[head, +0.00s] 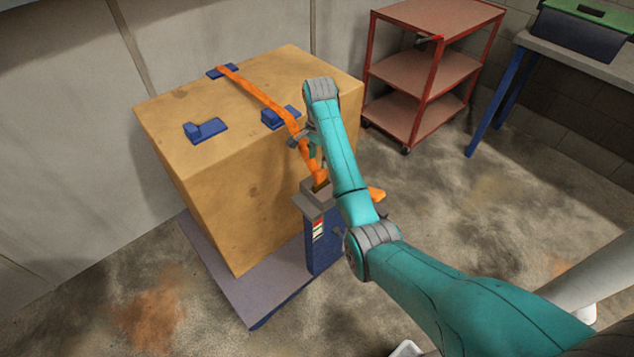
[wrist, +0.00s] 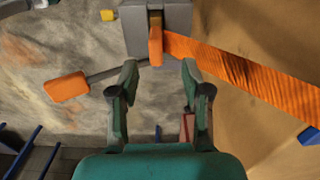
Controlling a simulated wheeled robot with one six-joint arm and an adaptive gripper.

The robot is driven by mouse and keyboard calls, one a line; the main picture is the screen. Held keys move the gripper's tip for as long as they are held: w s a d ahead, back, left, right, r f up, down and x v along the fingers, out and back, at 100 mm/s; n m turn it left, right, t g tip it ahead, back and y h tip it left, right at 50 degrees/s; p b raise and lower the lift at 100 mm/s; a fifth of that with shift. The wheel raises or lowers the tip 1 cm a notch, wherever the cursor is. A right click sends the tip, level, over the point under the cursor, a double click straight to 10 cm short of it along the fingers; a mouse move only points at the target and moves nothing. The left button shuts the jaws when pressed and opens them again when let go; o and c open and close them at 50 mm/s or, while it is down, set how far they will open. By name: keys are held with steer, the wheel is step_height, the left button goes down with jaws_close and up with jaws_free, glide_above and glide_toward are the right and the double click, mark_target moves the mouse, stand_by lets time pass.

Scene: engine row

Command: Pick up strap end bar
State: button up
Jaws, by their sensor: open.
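The orange strap (head: 262,92) runs over the top of a large wooden crate (head: 225,215) and down its near side. In the wrist view the strap (wrist: 245,72) ends at a short upright orange bar (wrist: 156,45), which looks like the strap end bar. It sits at a slot in a grey block (wrist: 132,28). My gripper (wrist: 159,70) is open, with the bar between and just beyond its fingertips. No contact shows. In the head view my arm partly hides the gripper (head: 303,143), beside the crate's near edge.
The grey block tops a blue post (head: 320,250) beside the crate. A grey lever with an orange handle (wrist: 67,88) sticks out left of the block in the wrist view. Blue corner pieces (head: 205,130) lie on the crate. A red cart (head: 420,75) stands behind; open floor lies right.

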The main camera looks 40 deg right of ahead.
mark_target(320, 176)
step_height(320, 176, down, 4)
steer(key=shift+r, duration=0.1)
steer(key=shift+s+d+f, duration=0.1)
steer(key=shift+s+f, duration=0.05)
steer(key=shift+f, duration=1.2)
steer(key=shift+s+d+f, duration=0.1)
steer(key=shift+f, duration=1.25)
steer(key=shift+c, duration=0.3)
jaws_close()
